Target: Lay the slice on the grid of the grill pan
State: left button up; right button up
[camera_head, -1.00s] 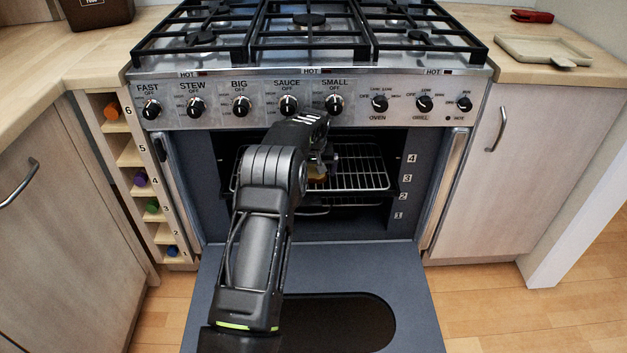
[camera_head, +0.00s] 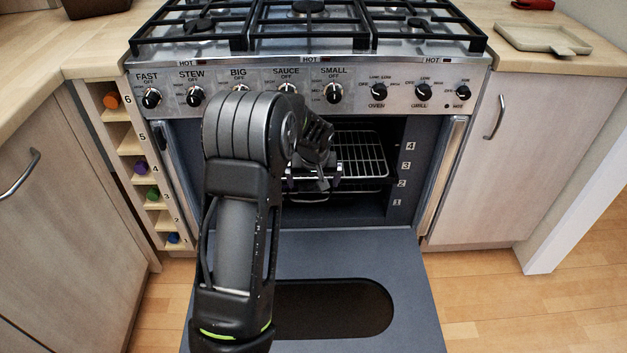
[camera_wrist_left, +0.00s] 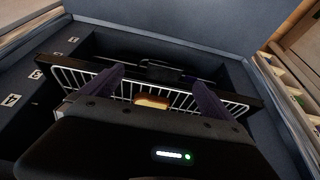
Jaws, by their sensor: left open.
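The grill pan's wire grid (camera_head: 362,152) shows inside the open oven, to the right of my left gripper. It also shows in the left wrist view (camera_wrist_left: 83,80), set in a dark pan. The slice (camera_wrist_left: 152,101), golden-brown with a pale edge, appears to lie on the grid, partly hidden by the gripper body. In the head view my arm hides it. My left gripper (camera_head: 314,180) is at the oven mouth, low by the front of the grid. In the wrist view its fingers (camera_wrist_left: 158,78) are spread apart with nothing between the tips. My right gripper is not in view.
The lowered oven door (camera_head: 350,260) lies in front, under my left arm. Oven side walls with numbered levels (camera_head: 403,175) bound the opening closely. The control knobs (camera_head: 333,92) and hob are above. A pale square tray (camera_head: 540,38) stands on the right worktop.

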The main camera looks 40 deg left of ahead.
pick_arm(q)
jog(key=shift+s+d, duration=0.15)
jog(key=shift+f, duration=0.1)
dwell(0.7)
jog(key=s+d+f+m+h, duration=0.1)
jog(key=s+d+f, duration=0.2)
jog(key=d+f, duration=0.35)
jog(key=s+d+f+m+g+h, duration=0.1)
jog(key=s+d+f+h, duration=0.15)
jog(key=d+f, duration=0.4)
jog(key=s+d+f+m+h, duration=0.1)
jog(key=s+d+f+m, duration=0.2)
jog(key=d, duration=0.5)
jog(key=s+d+f+g+h, duration=0.1)
jog(key=s+d+f, duration=0.1)
jog(key=s+d, duration=0.7)
jog(key=s+d+f+m+h, duration=0.1)
jog(key=s+d+f, duration=0.2)
jog(key=s+d, duration=0.6)
jog(key=shift+s+d+g+h, duration=0.25)
jog(key=shift+s+g+h, duration=0.15)
jog(key=shift+s, duration=0.25)
